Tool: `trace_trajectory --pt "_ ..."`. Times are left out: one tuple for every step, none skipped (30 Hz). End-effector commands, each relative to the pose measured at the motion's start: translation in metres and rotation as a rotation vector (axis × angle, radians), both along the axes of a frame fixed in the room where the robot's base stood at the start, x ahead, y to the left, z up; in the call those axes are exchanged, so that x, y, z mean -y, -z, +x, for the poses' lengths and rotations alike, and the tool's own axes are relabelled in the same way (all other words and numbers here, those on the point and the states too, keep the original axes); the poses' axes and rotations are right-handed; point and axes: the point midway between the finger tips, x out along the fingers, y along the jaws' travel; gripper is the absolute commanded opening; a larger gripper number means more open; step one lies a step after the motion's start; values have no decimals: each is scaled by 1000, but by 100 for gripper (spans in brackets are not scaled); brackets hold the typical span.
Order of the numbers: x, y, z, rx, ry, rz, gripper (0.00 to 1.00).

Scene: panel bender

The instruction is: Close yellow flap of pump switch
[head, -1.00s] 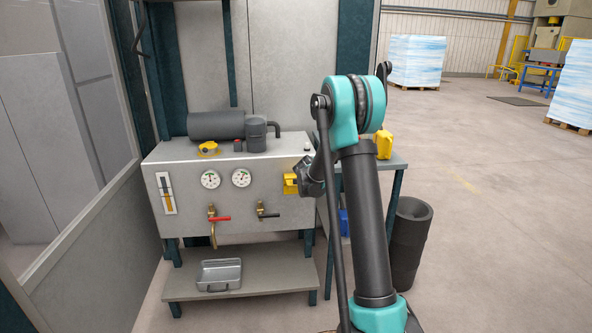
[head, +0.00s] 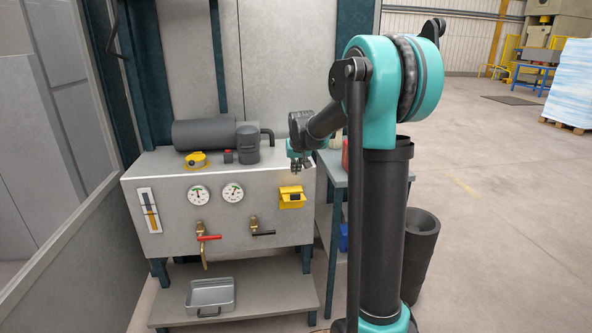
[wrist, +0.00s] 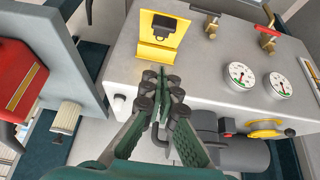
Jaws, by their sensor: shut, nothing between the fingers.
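The pump switch (head: 292,200) is a small yellow box with a dark face at the right end of the grey unit's front, below my gripper in the head view. Its yellow flap (head: 291,189) stands out at the upper side of the box, so it looks raised. In the wrist view, which is turned over, the dark switch face (wrist: 165,24) and the yellow flap (wrist: 157,53) show just beyond my fingertips. My gripper (head: 301,167) is shut and empty, above the flap. In the wrist view its fingertips (wrist: 160,82) appear apart from the flap, though the exact gap is unclear.
Two gauges (head: 215,195), a red-handled valve (head: 208,237) and a black-handled valve (head: 262,233) are left of the switch. A dark motor (head: 204,134) lies on top. A side table (head: 333,165) stands close on the right. Air before the front panel is free.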

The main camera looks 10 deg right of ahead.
Motion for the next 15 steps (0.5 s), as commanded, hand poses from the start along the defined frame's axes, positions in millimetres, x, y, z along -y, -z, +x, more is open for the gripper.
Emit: trace_trajectory --pt "0 9 6 0 0 0 0" --pt "0 14 9 0 0 0 0" --pt "0 21 13 1 1 -1 0" --pt "0 25 15 1 1 -1 0" --pt "0 30 18 1 1 -1 0" --pt "0 37 22 1 1 -1 0" --pt "0 41 25 1 1 -1 0" --pt "0 46 27 1 1 -1 0" --pt "0 52 31 1 1 -1 0" --pt "0 56 33 1 1 -1 0" --pt "0 60 35 1 1 -1 0" --pt "0 67 31 1 1 -1 0" --pt "0 71 29 1 1 -1 0" --pt "0 75 28 1 1 -1 0" --pt "0 80 27 1 0 -1 0"
